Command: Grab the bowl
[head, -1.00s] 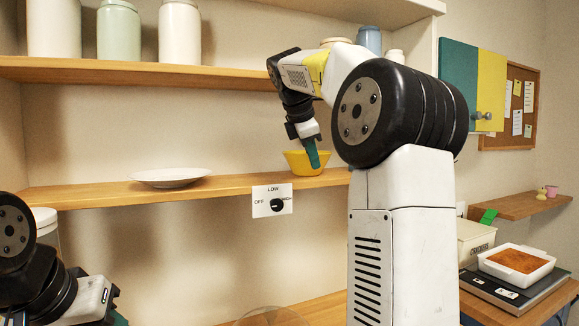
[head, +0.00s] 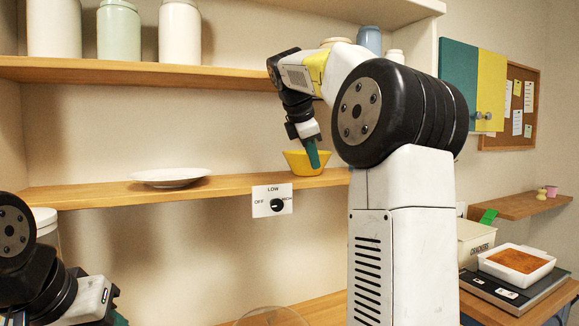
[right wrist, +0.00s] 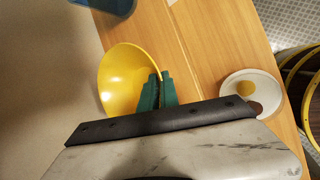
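The yellow bowl (head: 297,163) stands on the middle wooden shelf, near the shelf's right part. In the right wrist view the bowl (right wrist: 124,78) shows its inside, with its rim running in between my green fingertips. My right gripper (head: 312,153) reaches down to the bowl's right side. In the right wrist view the fingers (right wrist: 158,90) are close together on the rim, so the gripper looks shut on the bowl. My left gripper (head: 114,318) is low at the left, cut off by the frame edge; its fingers are mostly hidden.
A white plate (head: 169,177) lies left of the bowl on the shelf (head: 100,194). A dial plate (head: 272,201) is below the shelf edge. Jars (head: 119,32) stand on the shelf above. A white dish with brown food (head: 520,260) is at the lower right.

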